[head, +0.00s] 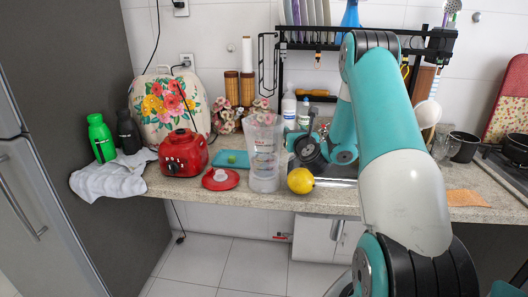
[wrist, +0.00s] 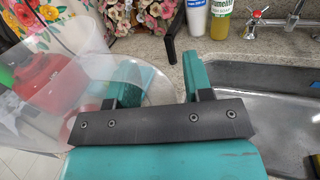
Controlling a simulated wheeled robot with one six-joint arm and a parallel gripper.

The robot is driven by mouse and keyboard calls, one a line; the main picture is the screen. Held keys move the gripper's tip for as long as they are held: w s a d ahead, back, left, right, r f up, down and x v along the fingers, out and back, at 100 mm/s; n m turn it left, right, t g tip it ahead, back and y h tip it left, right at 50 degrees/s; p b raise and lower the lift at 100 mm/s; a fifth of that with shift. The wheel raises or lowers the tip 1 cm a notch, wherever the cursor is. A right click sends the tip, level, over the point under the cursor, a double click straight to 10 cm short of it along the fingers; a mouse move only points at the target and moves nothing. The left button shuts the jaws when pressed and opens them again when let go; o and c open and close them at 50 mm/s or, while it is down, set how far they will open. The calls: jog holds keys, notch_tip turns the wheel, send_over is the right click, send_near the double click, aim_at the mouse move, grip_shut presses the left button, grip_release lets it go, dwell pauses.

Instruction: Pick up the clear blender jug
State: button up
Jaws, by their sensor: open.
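The clear blender jug (head: 264,160) stands upright near the front edge of the counter, right of the red blender base (head: 184,153) and left of a yellow lemon (head: 301,181). In the wrist view the jug (wrist: 50,75) fills the left side, close to the camera. My gripper (wrist: 160,66) is open, with a gap between its two teal fingers. Its left finger overlaps the jug's clear rim in the picture; I cannot tell whether they touch.
A red lid (head: 220,179) and a teal sponge (head: 232,158) lie left of the jug. Bottles (head: 289,108) stand behind my gripper. The sink (wrist: 258,100) is on the right in the wrist view, with a tap (wrist: 254,24) behind. A dish rack (head: 330,45) hangs above.

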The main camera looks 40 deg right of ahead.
grip_shut()
